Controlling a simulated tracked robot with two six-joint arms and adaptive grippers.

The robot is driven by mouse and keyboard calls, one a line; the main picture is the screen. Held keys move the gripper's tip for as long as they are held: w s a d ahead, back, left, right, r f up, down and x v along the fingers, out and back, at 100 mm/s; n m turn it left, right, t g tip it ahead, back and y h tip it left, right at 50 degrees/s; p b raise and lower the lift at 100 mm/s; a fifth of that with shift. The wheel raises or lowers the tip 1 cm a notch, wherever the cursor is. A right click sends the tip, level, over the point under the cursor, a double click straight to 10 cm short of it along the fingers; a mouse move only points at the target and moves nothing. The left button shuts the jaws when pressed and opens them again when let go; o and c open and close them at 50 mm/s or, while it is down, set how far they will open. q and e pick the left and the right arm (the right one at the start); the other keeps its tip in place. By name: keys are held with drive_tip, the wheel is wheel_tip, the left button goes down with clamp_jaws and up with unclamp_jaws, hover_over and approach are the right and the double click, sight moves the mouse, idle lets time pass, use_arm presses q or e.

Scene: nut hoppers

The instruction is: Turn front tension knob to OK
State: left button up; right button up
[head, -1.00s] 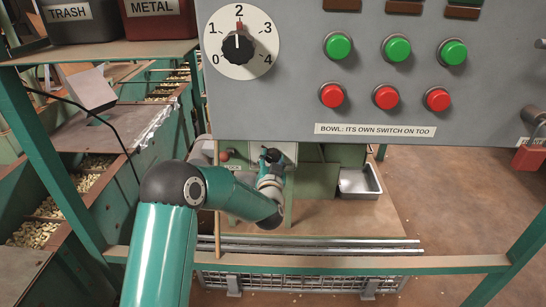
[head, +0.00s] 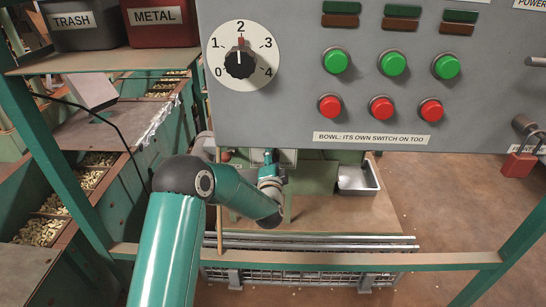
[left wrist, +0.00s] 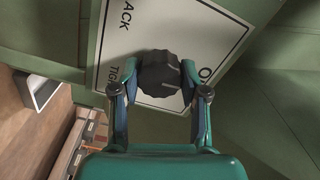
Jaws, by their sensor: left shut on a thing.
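The front tension knob (left wrist: 162,78) is a black, ribbed knob on a tilted white plate (left wrist: 150,30). Parts of words such as "ACK", "TIG" and "O" show on the plate; the rest is cut off or covered. My left gripper (left wrist: 160,84) is shut on the knob, one finger on each side. I cannot read a pointer on the knob. In the head view my left arm reaches under the grey panel, and the knob is hidden there. My right gripper is not in view.
The grey panel (head: 300,110) hangs above the arm, with a 0–4 dial (head: 240,62) near 2 and green and red buttons. A green rail (head: 300,257) crosses in front. A metal tray (head: 358,180) lies right of the arm. Nut hoppers (head: 45,225) stand at left.

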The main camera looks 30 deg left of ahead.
use_arm(q)
drive_tip(key=shift+w+d+f+m, duration=0.15)
drive_tip(key=shift+d+m, duration=0.2)
drive_tip(key=shift+m, duration=0.25)
drive_tip(key=o, duration=1.1)
drive_tip(key=shift+o, duration=0.2)
drive_tip(key=shift+a, duration=0.15)
drive_tip(key=v, duration=1.2)
